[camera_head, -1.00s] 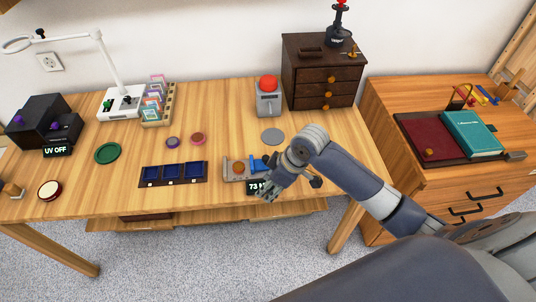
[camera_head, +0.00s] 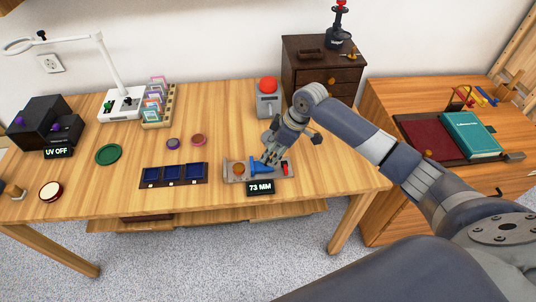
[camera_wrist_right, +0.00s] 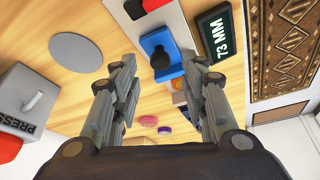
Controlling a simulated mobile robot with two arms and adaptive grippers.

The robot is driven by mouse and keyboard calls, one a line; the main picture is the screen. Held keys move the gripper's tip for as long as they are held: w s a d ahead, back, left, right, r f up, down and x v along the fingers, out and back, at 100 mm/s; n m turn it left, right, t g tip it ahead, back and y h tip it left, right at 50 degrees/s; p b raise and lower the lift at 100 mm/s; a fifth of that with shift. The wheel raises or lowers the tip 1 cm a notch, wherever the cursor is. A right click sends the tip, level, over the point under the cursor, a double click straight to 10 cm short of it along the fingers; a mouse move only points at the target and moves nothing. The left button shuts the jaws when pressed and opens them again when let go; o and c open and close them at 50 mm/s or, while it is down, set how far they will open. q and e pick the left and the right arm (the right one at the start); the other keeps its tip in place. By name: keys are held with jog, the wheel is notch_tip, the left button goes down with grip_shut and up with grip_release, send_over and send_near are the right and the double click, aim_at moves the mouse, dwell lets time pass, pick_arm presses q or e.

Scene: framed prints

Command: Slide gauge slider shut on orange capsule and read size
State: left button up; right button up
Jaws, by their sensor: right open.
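The gauge (camera_head: 228,174) is a grey tray near the table's front edge. An orange-brown round capsule (camera_head: 238,168) sits at its left end. The blue slider (camera_head: 261,168) is to the right of the capsule. The slider's black knob (camera_wrist_right: 162,59) shows in the right wrist view. The display (camera_head: 260,188) in front of the gauge reads 73 MM. My right gripper (camera_head: 268,158) is over the slider. In the right wrist view its open fingers (camera_wrist_right: 158,64) lie on either side of the knob; contact cannot be told. My left gripper is out of view.
A dark tray with blue compartments (camera_head: 173,183) lies left of the gauge. A grey press with a red button (camera_head: 268,98) and a dark drawer cabinet (camera_head: 310,75) stand behind. A purple disc (camera_head: 172,143) and a reddish disc (camera_head: 198,140) lie on the table.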

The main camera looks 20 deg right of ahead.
aim_at(253, 162)
jog(key=shift+x, duration=1.7)
jog(key=c, duration=0.8)
jog(key=shift+o, duration=0.2)
jog(key=shift+w+a+r+p, duration=0.1)
jog(key=shift+w+a+p, duration=0.15)
jog(key=shift+a, duration=0.6)
jog(key=shift+w+a+p, duration=0.2)
jog(key=shift+a, duration=0.65)
jog(key=o, duration=0.8)
jog(key=shift+c, duration=0.2)
